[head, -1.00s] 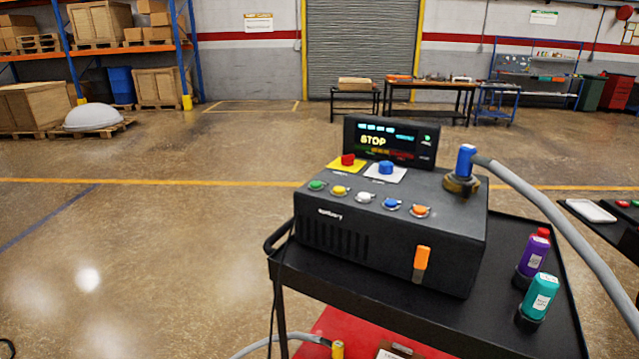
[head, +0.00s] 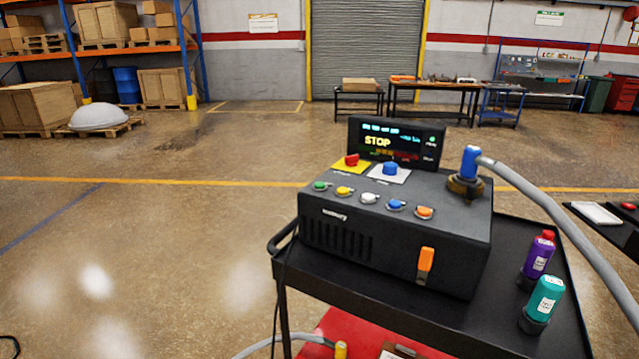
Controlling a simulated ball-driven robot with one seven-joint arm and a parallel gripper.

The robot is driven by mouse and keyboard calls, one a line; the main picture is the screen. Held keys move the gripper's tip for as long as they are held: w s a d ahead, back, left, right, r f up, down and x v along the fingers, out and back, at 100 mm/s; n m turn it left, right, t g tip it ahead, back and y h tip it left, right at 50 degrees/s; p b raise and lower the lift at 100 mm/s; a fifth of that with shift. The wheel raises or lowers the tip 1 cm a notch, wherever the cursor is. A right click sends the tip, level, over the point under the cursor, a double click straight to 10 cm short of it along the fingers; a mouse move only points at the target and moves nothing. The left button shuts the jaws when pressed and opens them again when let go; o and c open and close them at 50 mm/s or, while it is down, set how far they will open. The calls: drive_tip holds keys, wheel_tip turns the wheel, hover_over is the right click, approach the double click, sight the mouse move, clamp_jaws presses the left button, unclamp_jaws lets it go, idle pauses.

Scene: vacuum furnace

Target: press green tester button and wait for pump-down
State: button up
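The tester (head: 390,235) is a dark box on a black cart (head: 345,292), right of centre in the head view. Its green button (head: 321,186) is at the left end of a row with yellow, white, blue and orange buttons. Behind the row are a red button (head: 351,160) on a yellow plate and a blue button (head: 390,168) on a white plate. The upright display (head: 396,142) reads "STOP" in yellow. A grey hose (head: 560,215) with a blue-topped fitting (head: 470,160) joins the tester's top right. My gripper is not in view.
A purple bottle (head: 538,258) and a teal bottle (head: 543,302) stand on the cart's right side. An orange switch (head: 425,259) is on the tester's front. Another dark table (head: 612,232) is at the right edge.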

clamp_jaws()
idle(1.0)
